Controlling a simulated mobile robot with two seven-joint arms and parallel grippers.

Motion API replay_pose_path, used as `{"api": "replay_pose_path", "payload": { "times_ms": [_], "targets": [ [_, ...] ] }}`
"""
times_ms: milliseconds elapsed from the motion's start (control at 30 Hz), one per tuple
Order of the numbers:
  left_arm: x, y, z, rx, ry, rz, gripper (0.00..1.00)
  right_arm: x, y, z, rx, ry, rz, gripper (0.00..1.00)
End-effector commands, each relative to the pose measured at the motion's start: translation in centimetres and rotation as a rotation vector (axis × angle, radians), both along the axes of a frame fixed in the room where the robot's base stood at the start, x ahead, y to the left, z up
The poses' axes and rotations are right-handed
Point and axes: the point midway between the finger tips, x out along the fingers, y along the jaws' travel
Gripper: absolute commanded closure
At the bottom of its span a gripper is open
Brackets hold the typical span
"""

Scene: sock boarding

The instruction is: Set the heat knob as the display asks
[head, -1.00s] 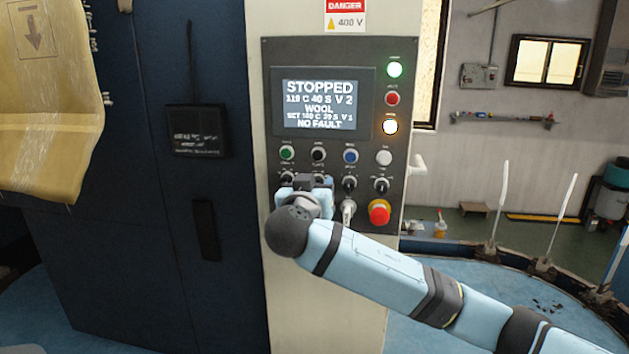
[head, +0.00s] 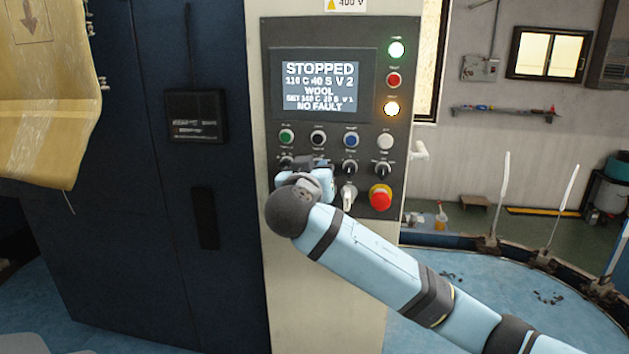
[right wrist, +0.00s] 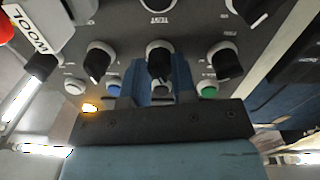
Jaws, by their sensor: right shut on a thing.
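The control panel (head: 267,130) has a display (head: 320,83) reading STOPPED, about 110 C 40 S V 2, WOOL, a blurred SET line that looks like 160 C 20 S V 1, and NO FAULT. My right gripper (head: 308,170) is at the left part of the knob row and hides knobs there. In the right wrist view, my right gripper (right wrist: 157,84) has its fingers either side of a dark knob (right wrist: 158,60), above the black button, and is shut on it. Another dark knob stands on each side. The knob labels are unreadable, so I cannot tell which is heat. My left gripper is out of view.
A red stop button (head: 381,198) and a key switch with a white tag (head: 348,197) sit right of my gripper. Several coloured buttons line up above the knobs. A green lamp (head: 396,49) and an amber lamp (head: 391,108) are lit. Yellowish sheet material (head: 50,110) hangs at left.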

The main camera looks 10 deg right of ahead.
Motion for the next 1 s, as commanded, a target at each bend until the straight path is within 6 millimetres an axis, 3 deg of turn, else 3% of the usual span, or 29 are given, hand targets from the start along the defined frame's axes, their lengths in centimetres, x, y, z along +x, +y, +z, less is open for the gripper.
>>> {"api": "replay_pose_path", "payload": {
  "times_ms": [33,100,233,600,1000],
  "targets": [
    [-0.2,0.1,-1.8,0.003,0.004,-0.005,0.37,0.0,0.1,-1.0,-0.011,0.009,0.001,0.99],
    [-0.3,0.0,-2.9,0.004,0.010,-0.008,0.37,0.0,0.1,-0.9,-0.047,0.024,0.001,0.99],
    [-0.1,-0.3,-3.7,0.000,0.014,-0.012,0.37,0.0,0.1,-0.5,-0.131,0.057,0.000,0.99],
    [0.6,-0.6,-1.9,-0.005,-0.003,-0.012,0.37,0.0,0.0,0.0,-0.406,0.172,0.000,0.99],
    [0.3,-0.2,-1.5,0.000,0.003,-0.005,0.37,0.0,0.0,-0.1,-0.572,0.240,0.000,0.99]
  ]
}}
